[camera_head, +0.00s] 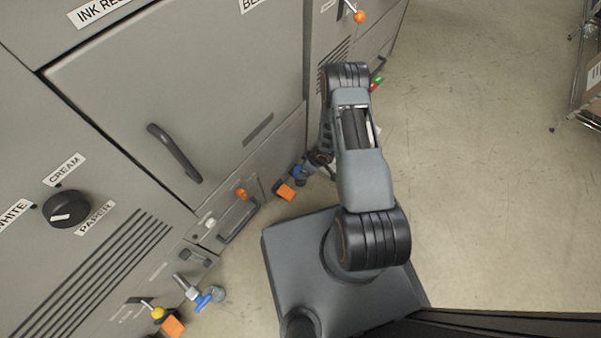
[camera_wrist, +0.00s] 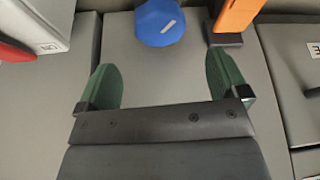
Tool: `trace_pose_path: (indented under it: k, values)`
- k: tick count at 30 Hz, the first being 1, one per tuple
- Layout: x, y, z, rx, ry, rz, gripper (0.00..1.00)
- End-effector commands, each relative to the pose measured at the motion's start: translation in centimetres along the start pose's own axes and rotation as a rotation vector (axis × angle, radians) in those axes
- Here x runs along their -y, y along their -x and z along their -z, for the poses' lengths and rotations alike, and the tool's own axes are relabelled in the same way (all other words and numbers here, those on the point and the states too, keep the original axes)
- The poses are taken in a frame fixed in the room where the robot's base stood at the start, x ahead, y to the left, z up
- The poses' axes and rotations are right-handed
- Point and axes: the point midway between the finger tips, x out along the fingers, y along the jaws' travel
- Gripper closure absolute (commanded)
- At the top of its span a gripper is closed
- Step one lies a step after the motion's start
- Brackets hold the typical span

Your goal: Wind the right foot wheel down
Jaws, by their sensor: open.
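The right foot wheel is a small blue faceted knob (camera_head: 299,171) low on the machine front, partly hidden by my arm in the head view. In the wrist view the blue wheel (camera_wrist: 160,23) has a pale mark on its face and is cut off by the top edge. My gripper (camera_head: 318,160) is low beside the wheel, small and largely hidden behind my arm. In the wrist view its green-padded fingers (camera_wrist: 165,80) are spread apart with nothing between them. The wheel appears beyond the fingertips, roughly centred between them, not gripped.
An orange block (camera_wrist: 234,16) is close to the wheel's right; it also shows in the head view (camera_head: 285,192). A white-and-red part (camera_wrist: 40,22) is at upper left. Another blue wheel (camera_head: 207,299) is lower left. Open floor (camera_head: 480,170) lies right.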

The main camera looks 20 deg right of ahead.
Motion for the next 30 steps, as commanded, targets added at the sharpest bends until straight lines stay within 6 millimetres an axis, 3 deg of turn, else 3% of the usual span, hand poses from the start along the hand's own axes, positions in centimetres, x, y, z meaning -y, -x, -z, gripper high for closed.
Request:
trace_pose_path:
  k: [1,3,12,27,30]
  values:
    - [0.1,-1.5,-0.2,0.001,0.002,0.001,0.07]
    - [0.1,-2.8,-0.2,0.001,0.003,0.001,0.07]
    - [0.1,-6.5,0.0,0.001,0.003,0.001,0.07]
    - [0.1,-7.3,0.1,0.001,0.003,0.001,0.07]
    - [0.1,-7.3,0.1,0.001,0.003,0.001,0.16]
